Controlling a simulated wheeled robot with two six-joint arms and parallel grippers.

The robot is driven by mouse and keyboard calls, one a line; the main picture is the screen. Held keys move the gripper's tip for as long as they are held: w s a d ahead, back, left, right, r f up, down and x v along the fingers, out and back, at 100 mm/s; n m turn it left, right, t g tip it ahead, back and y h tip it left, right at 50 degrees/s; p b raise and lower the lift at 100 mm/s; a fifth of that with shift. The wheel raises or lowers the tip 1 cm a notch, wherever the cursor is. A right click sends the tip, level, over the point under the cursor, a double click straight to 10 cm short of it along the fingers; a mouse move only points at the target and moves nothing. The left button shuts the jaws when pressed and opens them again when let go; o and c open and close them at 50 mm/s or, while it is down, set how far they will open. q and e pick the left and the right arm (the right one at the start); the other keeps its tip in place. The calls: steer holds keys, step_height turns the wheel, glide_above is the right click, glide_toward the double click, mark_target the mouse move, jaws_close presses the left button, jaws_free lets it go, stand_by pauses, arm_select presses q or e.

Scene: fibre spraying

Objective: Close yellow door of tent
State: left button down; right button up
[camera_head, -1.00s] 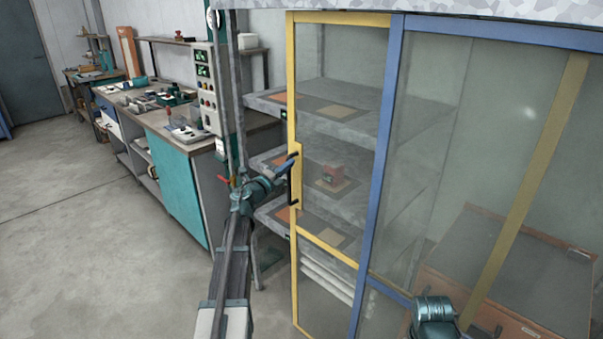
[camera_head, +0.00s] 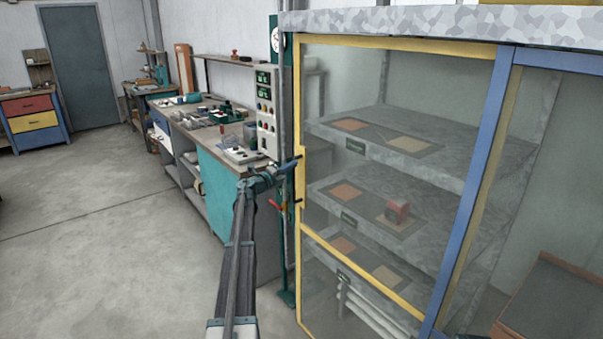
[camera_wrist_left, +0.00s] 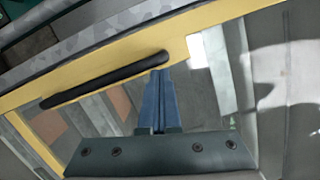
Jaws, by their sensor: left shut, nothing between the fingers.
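The yellow door (camera_head: 300,215) of the tent is a yellow-framed clear panel across the left part of the tent front. Its left edge stands close along the tent's left post. Its right yellow upright shows just behind the blue frame (camera_head: 482,160). The black door handle (camera_wrist_left: 105,80) lies along the yellow upright in the left wrist view. My left gripper (camera_head: 287,164) is at the door's left edge. Its blue fingers (camera_wrist_left: 158,85) are shut and empty, with the tips close by one end of the handle; I cannot tell if they touch. My right gripper is out of view.
A workbench (camera_head: 225,165) with a control box (camera_head: 267,110) stands left of the tent. The floor (camera_head: 110,240) at left is clear.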

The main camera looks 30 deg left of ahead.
arm_select(q)
steer(key=a, duration=0.1)
steer(key=w+a, duration=0.1)
steer(key=a, duration=0.1)
steer(key=shift+a+r, duration=0.1)
steer(key=shift+a, duration=0.1)
stand_by(0.3)
